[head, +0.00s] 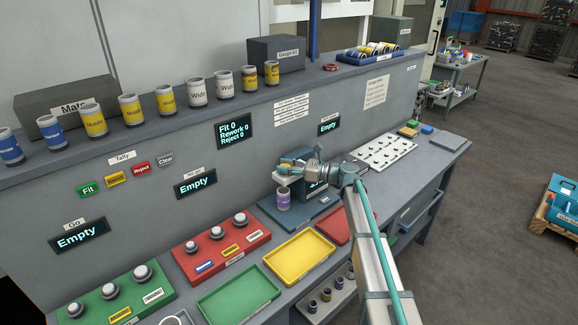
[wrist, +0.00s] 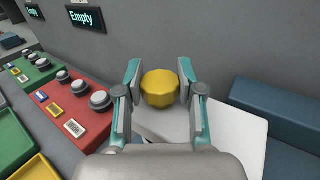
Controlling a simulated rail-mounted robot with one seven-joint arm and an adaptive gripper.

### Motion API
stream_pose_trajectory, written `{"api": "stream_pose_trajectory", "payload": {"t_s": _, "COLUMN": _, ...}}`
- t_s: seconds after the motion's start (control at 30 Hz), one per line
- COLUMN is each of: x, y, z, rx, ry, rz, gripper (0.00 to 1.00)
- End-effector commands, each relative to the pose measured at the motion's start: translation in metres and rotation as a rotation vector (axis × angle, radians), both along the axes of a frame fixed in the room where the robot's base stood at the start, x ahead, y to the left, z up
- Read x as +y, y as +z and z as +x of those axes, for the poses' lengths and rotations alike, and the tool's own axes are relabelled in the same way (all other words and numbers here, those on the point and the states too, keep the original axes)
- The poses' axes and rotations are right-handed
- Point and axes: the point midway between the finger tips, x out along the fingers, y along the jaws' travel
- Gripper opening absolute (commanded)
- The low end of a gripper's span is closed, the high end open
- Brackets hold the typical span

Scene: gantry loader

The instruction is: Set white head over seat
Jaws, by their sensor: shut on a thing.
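In the wrist view, my gripper (wrist: 160,88) is shut on a yellow faceted knob (wrist: 160,88), with one teal-backed finger on each side. A pale white flat piece (wrist: 238,132) shows below the knob and to its right; whether the two are joined is hidden. In the head view, my gripper (head: 287,168) is over the teal-grey fixture (head: 270,219). A purple and white cylinder (head: 283,200) stands upright on the fixture just below my gripper. The seat cannot be made out clearly, and the gap under the held piece is hidden.
A red button panel (head: 190,262), a green button panel (head: 95,312), a green tray (head: 238,297) and a yellow tray (head: 299,257) lie to the left and front. A white plate with dark pegs (head: 383,152) lies to the right. The back wall (head: 150,200) is close behind.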

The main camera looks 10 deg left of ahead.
Motion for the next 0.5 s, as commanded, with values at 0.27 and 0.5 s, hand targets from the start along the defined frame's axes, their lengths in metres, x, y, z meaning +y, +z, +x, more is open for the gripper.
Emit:
{"api": "stream_pose_trajectory", "payload": {"t_s": 0.27, "x": 0.0015, "y": -0.0004, "z": -0.0031, "rx": 0.001, "ry": 0.008, "rz": 0.000, "gripper": 0.64}}
{"api": "stream_pose_trajectory", "payload": {"t_s": 0.5, "x": 0.0003, "y": -0.0003, "z": -0.0022, "rx": 0.001, "ry": 0.006, "rz": -0.001, "gripper": 0.64}}
